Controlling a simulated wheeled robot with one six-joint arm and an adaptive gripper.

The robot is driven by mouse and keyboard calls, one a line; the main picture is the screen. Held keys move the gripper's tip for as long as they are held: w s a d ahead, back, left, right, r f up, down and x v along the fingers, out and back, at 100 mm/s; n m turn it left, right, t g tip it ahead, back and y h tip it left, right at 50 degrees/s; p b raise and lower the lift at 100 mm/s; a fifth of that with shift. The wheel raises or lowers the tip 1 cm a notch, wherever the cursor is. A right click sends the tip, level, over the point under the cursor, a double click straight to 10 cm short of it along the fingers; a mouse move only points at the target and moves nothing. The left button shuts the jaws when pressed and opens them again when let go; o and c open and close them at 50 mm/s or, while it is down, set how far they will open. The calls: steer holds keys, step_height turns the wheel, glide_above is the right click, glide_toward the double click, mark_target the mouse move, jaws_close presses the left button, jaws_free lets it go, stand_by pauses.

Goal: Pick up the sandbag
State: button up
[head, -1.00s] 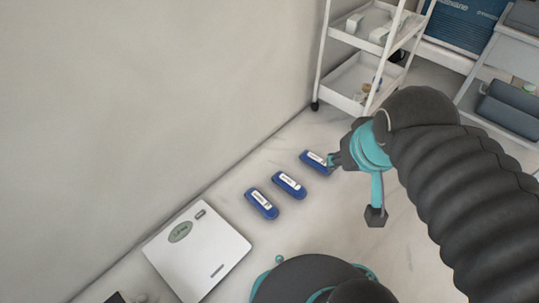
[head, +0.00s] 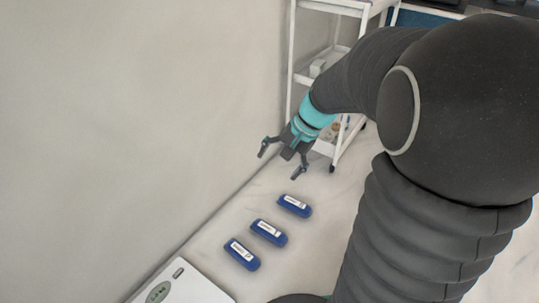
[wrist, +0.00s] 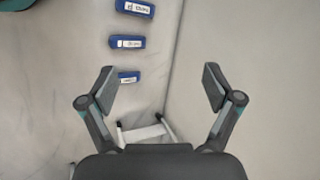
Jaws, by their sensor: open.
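Three blue sandbags with white labels lie in a row on the pale floor near the wall. In the head view they are a near one (head: 242,255), a middle one (head: 268,233) and a far one (head: 294,206). My gripper (head: 281,161) is open and empty, raised beyond the far sandbag, close to the wall. In the wrist view my gripper (wrist: 158,88) shows its two fingers spread wide. The sandbags also show there, at the upper left: one at the top (wrist: 134,8), one below it (wrist: 127,42) and a smaller-looking one (wrist: 129,77) near the left finger. The label text is unreadable.
A white shelved trolley (head: 292,60) stands behind my gripper against the wall, partly hidden by my arm. A white scale (head: 185,288) lies at the bottom of the head view. The wall (head: 140,120) bounds the left side.

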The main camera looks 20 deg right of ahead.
steer(key=w+d+f+m+t+y, duration=0.1)
steer(key=w+d+f+m+y, duration=0.1)
steer(key=w+d+f+m, duration=0.55)
steer(key=w+d+f+m+t+y, duration=0.1)
steer(key=w+d+f+m+y, duration=0.3)
steer(key=f, duration=0.7)
steer(key=w+d+f+m+t, duration=0.2)
steer(key=d+f+m+t, duration=0.15)
steer(key=d+f, duration=0.75)
steer(key=m+t+h+p, duration=0.1)
steer(key=m+t+h, duration=0.15)
steer(key=m, duration=0.25)
glide_toward(297, 203)
steer(key=shift+y, duration=0.35)
steer(key=x, duration=0.4)
steer(key=shift+w+d+f, duration=0.1)
steer(key=shift+d+f, duration=0.05)
steer(key=shift+d, duration=0.05)
steer(key=shift+b+x, duration=0.3)
steer(key=shift+x, duration=2.3)
steer(key=shift+f, duration=0.15)
steer(key=c, duration=1.4)
jaws_close()
